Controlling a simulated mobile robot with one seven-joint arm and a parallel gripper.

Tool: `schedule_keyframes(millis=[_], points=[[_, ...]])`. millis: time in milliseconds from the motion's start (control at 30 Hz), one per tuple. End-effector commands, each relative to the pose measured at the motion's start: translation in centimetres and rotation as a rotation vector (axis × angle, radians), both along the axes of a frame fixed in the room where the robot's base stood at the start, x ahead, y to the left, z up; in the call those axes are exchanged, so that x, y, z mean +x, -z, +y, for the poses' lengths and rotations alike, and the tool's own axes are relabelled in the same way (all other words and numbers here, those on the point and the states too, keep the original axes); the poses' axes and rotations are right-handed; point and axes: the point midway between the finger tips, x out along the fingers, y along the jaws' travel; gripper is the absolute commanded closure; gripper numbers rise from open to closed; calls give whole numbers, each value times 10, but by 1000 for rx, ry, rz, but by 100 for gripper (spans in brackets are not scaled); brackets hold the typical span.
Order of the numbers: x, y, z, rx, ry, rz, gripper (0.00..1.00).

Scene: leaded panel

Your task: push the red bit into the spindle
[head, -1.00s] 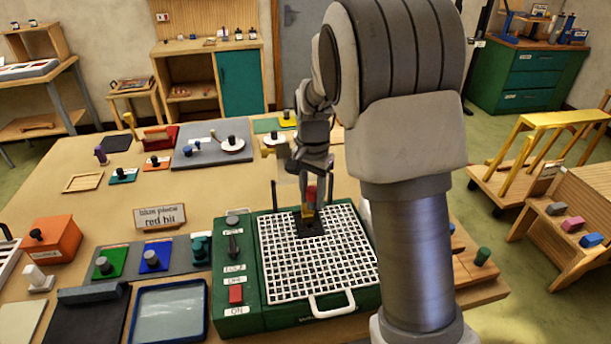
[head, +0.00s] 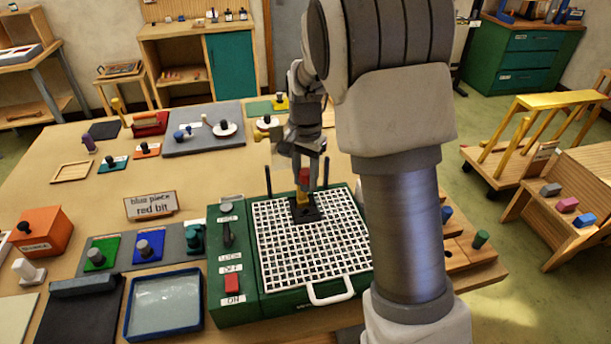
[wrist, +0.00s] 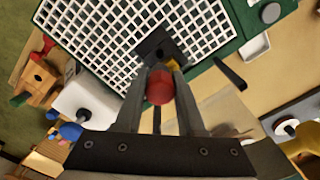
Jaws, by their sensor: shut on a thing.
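The red bit (head: 304,174) is upright between the fingers of my gripper (head: 304,166), above the green machine's white grid. My gripper is shut on it, and its rounded red end also shows between the fingers in the wrist view (wrist: 160,87). Directly below it is a yellow, brass-like spindle (head: 303,197) on a small black plate (head: 306,214). In the wrist view the black plate (wrist: 153,44) lies just beyond the fingertips. The fingers and the red bit hide most of the spindle there. I cannot tell how far the bit is inside the spindle.
The green machine (head: 232,312) has a red switch (head: 232,283) and a black lever (head: 228,234). Dark upright rods stand at its back edge near my gripper. A card (head: 152,205) reads "blue piece red bit". A blue-rimmed tray (head: 165,330) and coloured plates with knobs sit left.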

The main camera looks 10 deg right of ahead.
Motion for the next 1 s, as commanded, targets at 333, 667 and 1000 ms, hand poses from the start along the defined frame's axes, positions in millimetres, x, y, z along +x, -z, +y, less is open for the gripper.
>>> schedule_keyframes(millis=[333, 667, 1000], points=[[0, 37, 0, 0, 0, 1, 100], [0, 47, 0, 1, 0, 1, 100], [0, 47, 0, 1, 0, 1, 100]])
